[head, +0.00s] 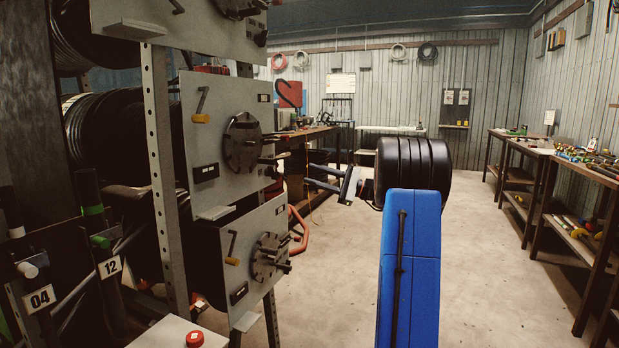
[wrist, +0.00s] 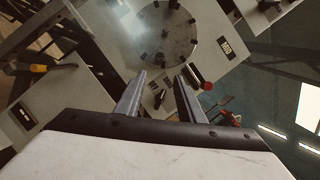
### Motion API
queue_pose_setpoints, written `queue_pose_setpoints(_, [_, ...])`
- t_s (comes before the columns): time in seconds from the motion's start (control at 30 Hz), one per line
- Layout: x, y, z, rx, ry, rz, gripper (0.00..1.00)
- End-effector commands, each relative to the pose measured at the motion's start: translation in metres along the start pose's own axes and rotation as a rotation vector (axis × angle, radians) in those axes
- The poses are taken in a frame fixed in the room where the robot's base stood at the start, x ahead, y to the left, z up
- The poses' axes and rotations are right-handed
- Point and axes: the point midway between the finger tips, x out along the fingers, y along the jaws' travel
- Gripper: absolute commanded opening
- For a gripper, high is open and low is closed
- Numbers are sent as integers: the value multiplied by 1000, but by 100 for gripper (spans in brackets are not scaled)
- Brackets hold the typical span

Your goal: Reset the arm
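My gripper (head: 309,174) is at the end of my blue and black arm, in the middle of the head view. Its two fingers point left toward the grey crimper panels and stand apart with nothing between them. The wrist view also shows the fingers (wrist: 161,82) spread and empty. Beyond them, a round grey dial (wrist: 168,36) with dark pegs sits on a panel. A red-ended part (wrist: 207,85) shows beside the right finger. I see no contact between the fingers and the panel.
Grey panels with a middle dial (head: 243,143) and a lower dial (head: 270,257) stand at the left. A red button (head: 195,338) is at the bottom left. Black hose coils (head: 105,135) hang behind. Workbenches (head: 540,150) line the right wall. The floor (head: 480,270) between is clear.

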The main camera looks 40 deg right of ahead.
Motion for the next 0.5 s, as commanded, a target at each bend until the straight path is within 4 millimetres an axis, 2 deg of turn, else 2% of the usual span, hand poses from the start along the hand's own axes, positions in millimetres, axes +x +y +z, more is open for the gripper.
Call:
queue_pose_setpoints(0.23, [0, 0, 0, 0, 0, 1, 35])
queue_pose_setpoints(0.33, [7, 6, 4, 0, 4, 18, 35])
queue_pose_setpoints(0.43, [27, 26, 17, -4, 17, 78, 35])
queue_pose_setpoints(0.5, [46, 49, 30, -9, 34, 143, 35])
